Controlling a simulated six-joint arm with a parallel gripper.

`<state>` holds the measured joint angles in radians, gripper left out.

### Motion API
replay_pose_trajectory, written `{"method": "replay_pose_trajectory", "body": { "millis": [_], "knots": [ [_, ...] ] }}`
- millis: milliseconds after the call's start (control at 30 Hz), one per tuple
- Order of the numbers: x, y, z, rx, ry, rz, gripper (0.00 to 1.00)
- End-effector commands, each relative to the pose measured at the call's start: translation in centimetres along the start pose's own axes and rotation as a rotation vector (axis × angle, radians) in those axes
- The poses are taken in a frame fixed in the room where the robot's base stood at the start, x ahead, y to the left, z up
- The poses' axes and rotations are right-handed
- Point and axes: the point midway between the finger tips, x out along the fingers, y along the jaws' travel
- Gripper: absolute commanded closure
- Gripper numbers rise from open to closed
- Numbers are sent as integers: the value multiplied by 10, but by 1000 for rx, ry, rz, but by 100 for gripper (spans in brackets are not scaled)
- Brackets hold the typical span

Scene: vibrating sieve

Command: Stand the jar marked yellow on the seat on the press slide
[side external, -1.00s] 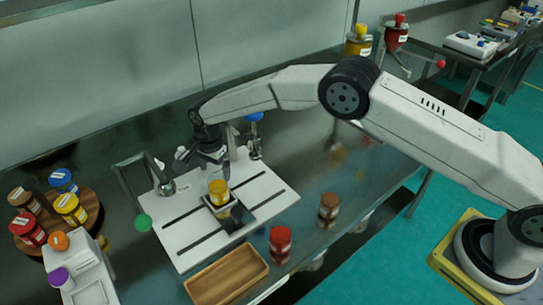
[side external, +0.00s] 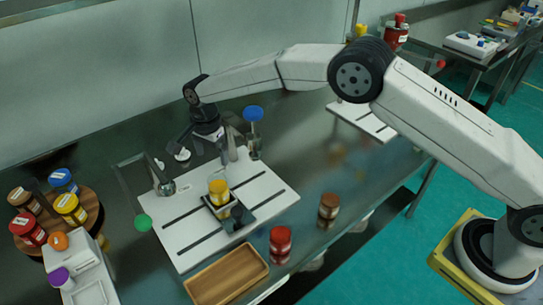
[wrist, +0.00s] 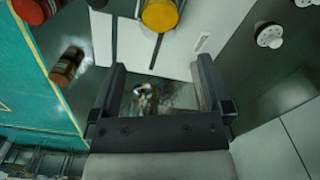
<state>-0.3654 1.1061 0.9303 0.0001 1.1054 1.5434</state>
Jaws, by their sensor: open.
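A yellow jar (side external: 218,190) stands upright on the small square seat (side external: 221,210) on the slide of the white press board (side external: 188,248). It also shows at the top edge of the wrist view (wrist: 160,14). My gripper (side external: 206,150) is open and empty, above the far part of the board, behind the jar and apart from it. In the wrist view my open fingers (wrist: 161,68) have nothing between them. Another yellow-capped jar (side external: 70,208) stands on the round wooden rack (side external: 92,213) at the left.
A green-knobbed lever (side external: 143,222) is at the board's left. A red jar (side external: 280,242), a brown jar (side external: 328,208) and an empty wooden tray (side external: 228,276) lie in front. The bench at right centre is mostly clear.

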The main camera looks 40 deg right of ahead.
Motion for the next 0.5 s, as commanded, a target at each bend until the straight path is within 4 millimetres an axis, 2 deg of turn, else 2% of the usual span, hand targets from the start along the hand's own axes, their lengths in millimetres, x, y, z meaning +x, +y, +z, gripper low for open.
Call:
{"method": "replay_pose_trajectory", "body": {
  "millis": [267, 500],
  "knots": [
    [-2, 5, -4, -21, 0, 1, 0],
    [-7, 30, -22, -116, -1, 8, 0]
  ]
}}
